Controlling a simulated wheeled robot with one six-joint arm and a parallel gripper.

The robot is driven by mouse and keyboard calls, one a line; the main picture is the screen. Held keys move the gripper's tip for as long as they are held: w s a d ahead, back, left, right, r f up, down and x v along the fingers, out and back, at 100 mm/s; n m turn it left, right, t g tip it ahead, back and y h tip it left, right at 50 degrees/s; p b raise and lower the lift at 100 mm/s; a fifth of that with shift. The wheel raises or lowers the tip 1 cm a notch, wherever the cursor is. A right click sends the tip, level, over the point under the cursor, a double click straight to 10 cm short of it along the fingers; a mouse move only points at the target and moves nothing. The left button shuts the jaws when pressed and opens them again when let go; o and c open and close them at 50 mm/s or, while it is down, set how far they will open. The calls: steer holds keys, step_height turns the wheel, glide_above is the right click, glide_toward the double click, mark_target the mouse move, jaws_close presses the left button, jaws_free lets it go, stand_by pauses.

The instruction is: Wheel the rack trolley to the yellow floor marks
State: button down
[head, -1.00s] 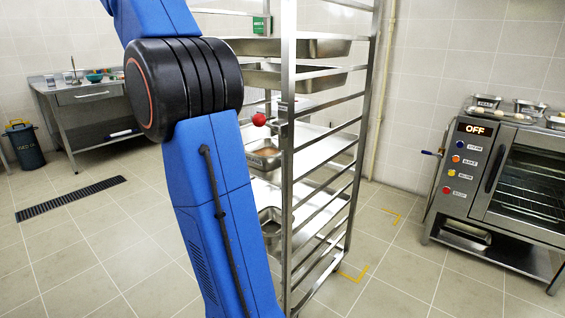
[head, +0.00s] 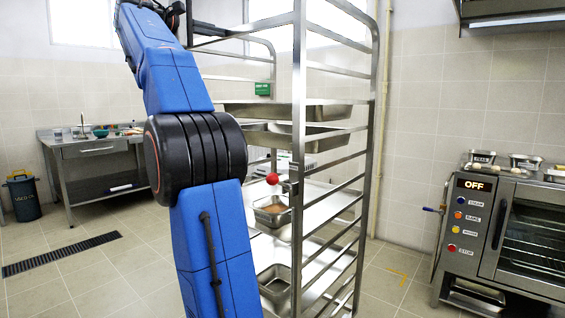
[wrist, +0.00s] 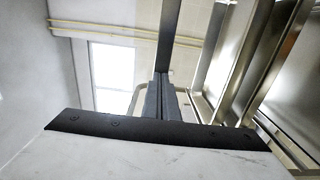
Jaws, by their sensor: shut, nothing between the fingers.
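The rack trolley (head: 300,120) is a tall steel frame with runners and several trays, standing upright in the middle of the head view. A red ball knob (head: 272,179) is on its near side. One yellow floor mark (head: 399,274) shows on the tiles to the right of the trolley; other marks are not in the picture. My blue arm rises left of the trolley. In the wrist view my gripper (wrist: 164,97) is shut and empty, with the rack's steel runners (wrist: 235,65) close on its right. Contact with the rack cannot be told.
An oven (head: 500,235) reading OFF stands at the right. A steel table (head: 95,170) with bowls and a dark bin (head: 24,197) are at the back left. A floor drain grate (head: 60,253) lies at the left. The tiles between trolley and oven look clear.

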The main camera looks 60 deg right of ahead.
mark_target(230, 35)
steer(key=shift+x, duration=2.95)
steer(key=shift+s, duration=0.1)
steer(key=x, duration=1.2)
